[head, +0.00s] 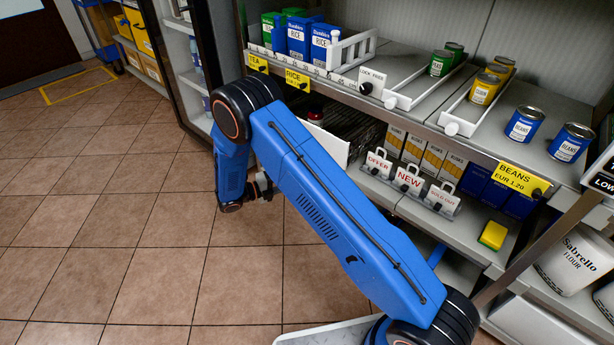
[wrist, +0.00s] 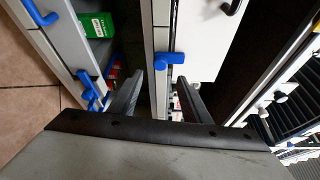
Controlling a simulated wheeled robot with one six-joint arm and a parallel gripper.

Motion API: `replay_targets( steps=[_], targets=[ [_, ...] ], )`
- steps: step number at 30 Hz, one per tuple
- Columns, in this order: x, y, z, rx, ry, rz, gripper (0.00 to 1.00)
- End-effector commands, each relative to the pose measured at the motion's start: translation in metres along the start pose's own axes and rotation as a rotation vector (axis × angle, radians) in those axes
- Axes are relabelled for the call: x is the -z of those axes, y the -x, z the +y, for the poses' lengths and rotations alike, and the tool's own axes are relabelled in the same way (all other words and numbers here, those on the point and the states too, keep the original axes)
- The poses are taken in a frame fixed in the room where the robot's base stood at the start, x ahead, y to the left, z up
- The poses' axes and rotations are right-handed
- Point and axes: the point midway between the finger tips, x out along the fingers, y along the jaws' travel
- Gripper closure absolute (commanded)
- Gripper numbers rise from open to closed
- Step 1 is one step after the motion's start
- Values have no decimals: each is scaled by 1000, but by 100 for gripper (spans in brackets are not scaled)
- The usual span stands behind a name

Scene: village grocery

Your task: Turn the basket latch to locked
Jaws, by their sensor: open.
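In the wrist view my gripper (wrist: 160,77) is open, with nothing between its fingers. A blue L-shaped piece (wrist: 169,60) sits on a pale upright edge, just beyond the fingertips and apart from them. Other blue pieces (wrist: 88,90) are on the pale edges at left; I cannot tell which, if any, is the basket latch. In the head view a black knob (head: 366,88) sits by a label (head: 372,76) reading LOCK and FREE on the upper shelf front. My gripper is mostly hidden behind my arm there, low and left of this knob.
The upper shelf holds a white rack (head: 352,50), blue rice boxes (head: 298,38) and several cans (head: 525,124). A green box (wrist: 97,25) shows in the wrist view. The tiled floor (head: 100,220) at left is clear.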

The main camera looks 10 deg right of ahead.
Motion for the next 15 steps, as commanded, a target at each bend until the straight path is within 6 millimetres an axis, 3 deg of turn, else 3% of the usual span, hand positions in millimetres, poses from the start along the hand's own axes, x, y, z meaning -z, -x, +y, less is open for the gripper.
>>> replay_targets(
  steps=[9,15],
  targets=[
    [0,60,0,-2,-1,-2,57],
    [0,80,0,-1,-1,-1,57]
  ],
)
